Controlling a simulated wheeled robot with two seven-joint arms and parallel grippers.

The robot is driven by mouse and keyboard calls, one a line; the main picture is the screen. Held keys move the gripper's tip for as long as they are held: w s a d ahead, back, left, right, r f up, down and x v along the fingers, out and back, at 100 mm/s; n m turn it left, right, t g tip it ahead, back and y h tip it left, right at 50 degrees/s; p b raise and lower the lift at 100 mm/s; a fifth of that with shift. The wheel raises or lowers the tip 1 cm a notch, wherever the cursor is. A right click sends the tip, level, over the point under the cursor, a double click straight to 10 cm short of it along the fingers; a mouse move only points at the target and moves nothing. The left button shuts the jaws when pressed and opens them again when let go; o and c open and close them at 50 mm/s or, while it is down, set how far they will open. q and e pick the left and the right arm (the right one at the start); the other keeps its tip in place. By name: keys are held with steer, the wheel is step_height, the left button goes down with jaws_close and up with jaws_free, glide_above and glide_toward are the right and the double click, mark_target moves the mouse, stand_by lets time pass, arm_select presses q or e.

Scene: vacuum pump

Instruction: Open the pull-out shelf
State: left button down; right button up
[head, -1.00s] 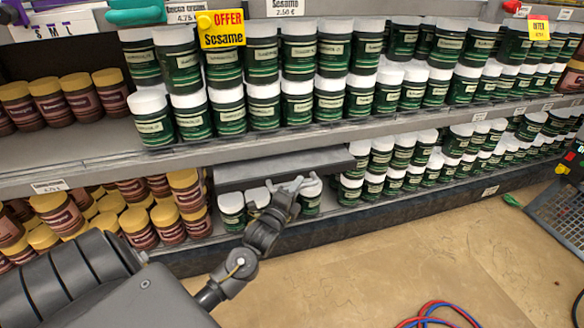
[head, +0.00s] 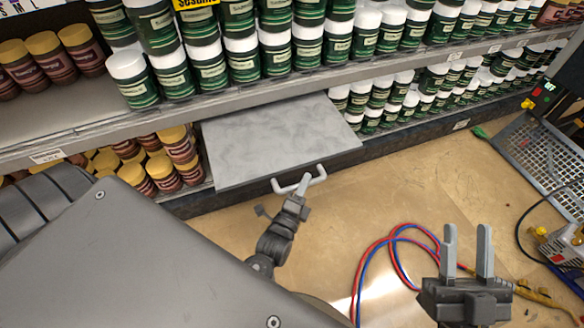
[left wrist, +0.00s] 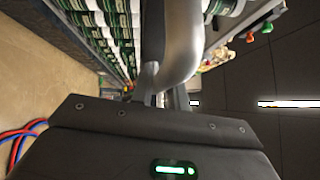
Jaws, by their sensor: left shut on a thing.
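The pull-out shelf (head: 270,138) is a grey flat panel that sticks out from under the lower store shelf in the head view. A light grey U-shaped handle (head: 318,176) is on its front edge. My left gripper (head: 303,184) is at the handle and shut on it. In the left wrist view the handle (left wrist: 181,45) rises from between the fingers (left wrist: 163,88), which it partly hides. My right gripper (head: 467,254) is at the lower right of the head view, its two fingers upright, apart and empty, away from the shelf.
Shelves hold many green jars (head: 204,70) with white lids and brown jars (head: 182,152) with yellow lids. Red and blue hoses (head: 392,232) lie on the tan floor (head: 240,235). A metal mesh cart (head: 545,150) stands at the right. Floor in front of the shelf is clear.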

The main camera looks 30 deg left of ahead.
arm_select(q)
steer(key=shift+s+d, duration=0.4)
steer(key=shift+d, duration=0.2)
arm_select(e)
steer(key=shift+w+a+f+g, duration=0.2)
steer(key=shift+a+f+g, duration=0.25)
steer(key=shift+a+g, duration=0.25)
arm_select(q)
steer(key=c, duration=1.4)
jaws_free()
steer(key=shift+o, duration=0.2)
arm_select(e)
steer(key=shift+d, duration=0.1)
